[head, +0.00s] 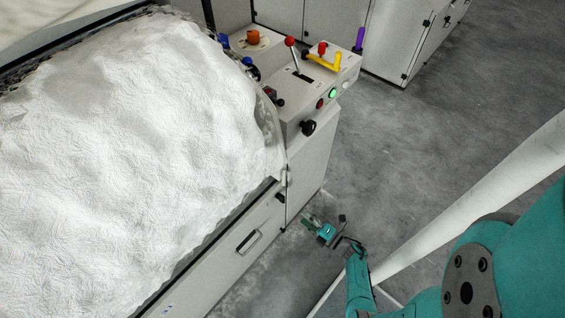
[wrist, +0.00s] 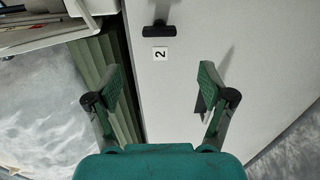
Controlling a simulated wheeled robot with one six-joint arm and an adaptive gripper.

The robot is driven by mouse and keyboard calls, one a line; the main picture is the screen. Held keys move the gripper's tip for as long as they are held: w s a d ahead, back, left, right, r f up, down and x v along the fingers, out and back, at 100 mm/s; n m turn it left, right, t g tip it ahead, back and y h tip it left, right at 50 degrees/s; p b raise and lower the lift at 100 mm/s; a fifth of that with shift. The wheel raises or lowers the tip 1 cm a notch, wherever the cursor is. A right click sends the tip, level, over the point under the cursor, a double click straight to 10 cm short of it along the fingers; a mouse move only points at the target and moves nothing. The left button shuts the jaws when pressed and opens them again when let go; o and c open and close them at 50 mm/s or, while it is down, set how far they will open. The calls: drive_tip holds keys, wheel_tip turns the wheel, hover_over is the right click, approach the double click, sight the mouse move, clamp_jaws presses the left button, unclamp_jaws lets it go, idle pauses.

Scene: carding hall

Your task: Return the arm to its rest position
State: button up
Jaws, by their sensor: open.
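My gripper (head: 311,222) shows small and low in the head view, in front of the pale machine cabinet (head: 225,255) and below its control panel (head: 315,80). My teal arm reaches to it from the lower right. In the wrist view the two green fingers of my gripper (wrist: 160,78) stand wide apart with nothing between them. Beyond them is a pale panel (wrist: 180,90) with a black handle (wrist: 160,27) and a label "2" (wrist: 160,53). I cannot tell the exact gap between the fingers and the panel.
A large white fibre mass (head: 130,140) fills the left of the head view. The control panel has a red-knobbed lever (head: 291,42), a yellow handle (head: 325,60) and a green button (head: 332,93). A pale, thick tube (head: 480,195) crosses at right. Grey floor (head: 440,110) lies open between.

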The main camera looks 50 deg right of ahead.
drive_tip(key=shift+a, duration=0.1)
drive_tip(key=s+a+r+m+h, duration=0.1)
drive_tip(key=s+a+r+m, duration=0.25)
drive_tip(key=a+r, duration=0.3)
drive_tip(key=s+a+r+m+h, duration=0.25)
drive_tip(key=a+r+m, duration=0.2)
drive_tip(key=a, duration=0.35)
drive_tip(key=s+a+r+m+g+y, duration=0.1)
drive_tip(key=s+a+r+m, duration=0.1)
drive_tip(key=s+r, duration=0.3)
drive_tip(key=s+a+r+m+g+y, duration=0.1)
drive_tip(key=s+r+m, duration=0.4)
drive_tip(key=r, duration=0.7)
drive_tip(key=s+a+r+m+g+y, duration=0.1)
drive_tip(key=s+a+r+m, duration=0.2)
drive_tip(key=s+r, duration=0.2)
wheel_tip(320, 180, up, 4)
drive_tip(key=shift+a+f+m, duration=0.2)
drive_tip(key=shift+a+m, duration=0.1)
drive_tip(key=shift+a, duration=0.1)
